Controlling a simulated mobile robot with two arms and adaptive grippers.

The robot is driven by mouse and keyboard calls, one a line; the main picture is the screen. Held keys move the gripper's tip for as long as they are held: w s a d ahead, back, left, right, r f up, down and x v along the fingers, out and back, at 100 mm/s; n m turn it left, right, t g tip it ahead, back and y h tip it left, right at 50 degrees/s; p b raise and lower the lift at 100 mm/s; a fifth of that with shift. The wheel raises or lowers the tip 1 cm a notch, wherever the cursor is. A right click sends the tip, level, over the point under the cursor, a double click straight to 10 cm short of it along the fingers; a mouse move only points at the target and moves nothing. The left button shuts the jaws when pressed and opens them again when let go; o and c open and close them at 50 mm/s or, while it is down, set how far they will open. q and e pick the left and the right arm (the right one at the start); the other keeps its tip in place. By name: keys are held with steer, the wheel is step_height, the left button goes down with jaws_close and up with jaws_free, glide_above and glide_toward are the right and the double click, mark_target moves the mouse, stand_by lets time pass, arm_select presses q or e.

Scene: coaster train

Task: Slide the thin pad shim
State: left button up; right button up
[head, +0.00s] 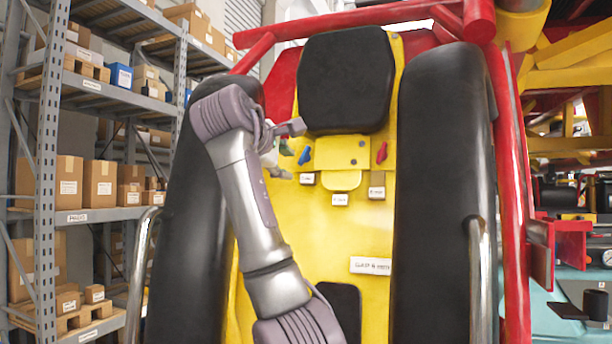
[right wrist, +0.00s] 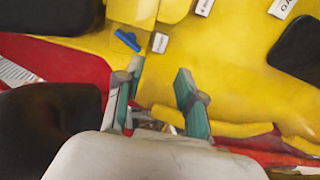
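A yellow plate with a rounded tab (head: 341,152) sits below the black head pad (head: 345,80) on the yellow seat back. I cannot tell for sure which part is the thin pad shim. A blue lever (head: 305,156) is left of the plate and a red lever (head: 382,152) is right of it. My right gripper (head: 287,160) is by the blue lever, partly hidden by its own wrist. In the right wrist view its fingers (right wrist: 160,68) are apart with nothing between them. The blue lever (right wrist: 127,40) shows just beyond the left finger. My left gripper is not in view.
Small white labels (head: 340,199) sit under the plate, and a larger label (head: 370,265) is lower. Thick black side bolsters (head: 445,190) flank the seat back, with red tubes (head: 515,200) outside. Shelves with boxes (head: 100,180) stand at left.

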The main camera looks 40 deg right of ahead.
mark_target(306, 179)
steer(key=p+x, duration=0.4)
steer(key=x, duration=0.6)
steer(key=shift+d+r+p, duration=0.1)
steer(key=shift+d+p, duration=0.1)
steer(key=shift+p, duration=0.2)
steer(key=shift+p+x, duration=0.3)
steer(key=shift+x, duration=0.45)
jaws_close()
